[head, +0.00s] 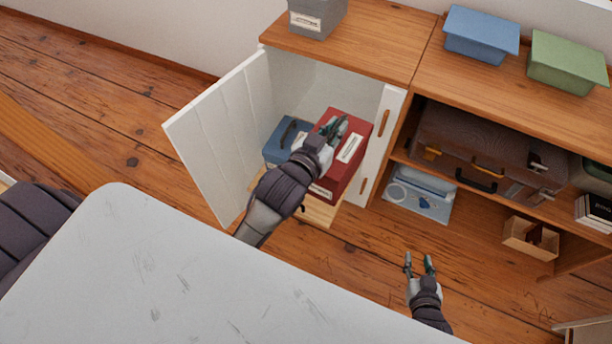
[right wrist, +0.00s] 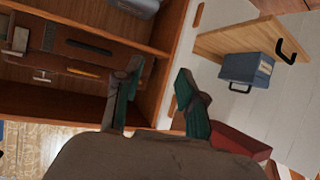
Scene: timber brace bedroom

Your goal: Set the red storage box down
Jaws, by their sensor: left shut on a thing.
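The red storage box (head: 347,170) has white labels and sits at the open front of the white-lined cabinet, above a light wooden board (head: 318,213). My left gripper (head: 336,128) is over its top and shut on it; the wrist hides part of the box. I cannot tell whether its underside touches the board. A corner of the red box also shows in the right wrist view (right wrist: 240,142). A blue box (head: 277,152) with a dark handle is just left of it. My right gripper (head: 420,264) is open and empty over the floor, away from the box.
The white cabinet door (head: 215,135) stands open at the left. A white table (head: 150,270) fills the foreground. On the right, a shelf unit holds a brown suitcase (head: 475,140), and a small wooden box (head: 530,238) stands low. Blue (head: 481,35) and green (head: 567,62) boxes are on top.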

